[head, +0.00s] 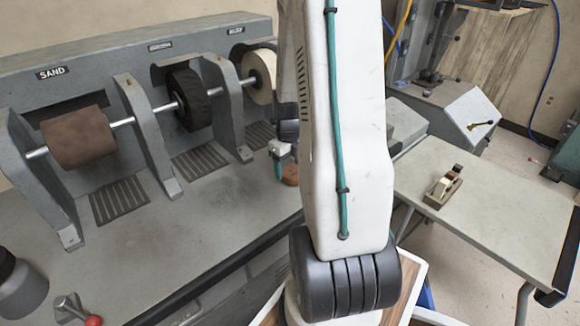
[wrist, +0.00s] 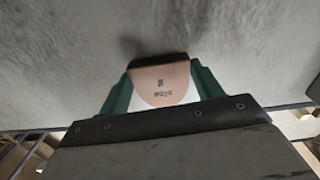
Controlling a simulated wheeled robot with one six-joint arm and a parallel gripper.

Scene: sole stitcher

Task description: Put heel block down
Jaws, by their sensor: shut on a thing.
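The heel block (wrist: 161,86) shows in the wrist view as a tan, D-shaped piece with dark stamped marks and a dark strip along its far edge. My gripper (wrist: 161,76) has its green fingers closed on both sides of it. In the head view the block (head: 290,176) is a small brown piece beside my gripper (head: 281,166), partly hidden by my arm. It is over or on the grey bench top (head: 200,225) near its front edge. I cannot tell whether it touches the bench.
The bench carries a finishing machine with a brown sanding drum (head: 78,137), a black brush wheel (head: 187,98) and a pale buffing wheel (head: 261,76). A red-knobbed lever (head: 93,321) is front left. A side table (head: 500,205) holds a small wooden plane (head: 444,187).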

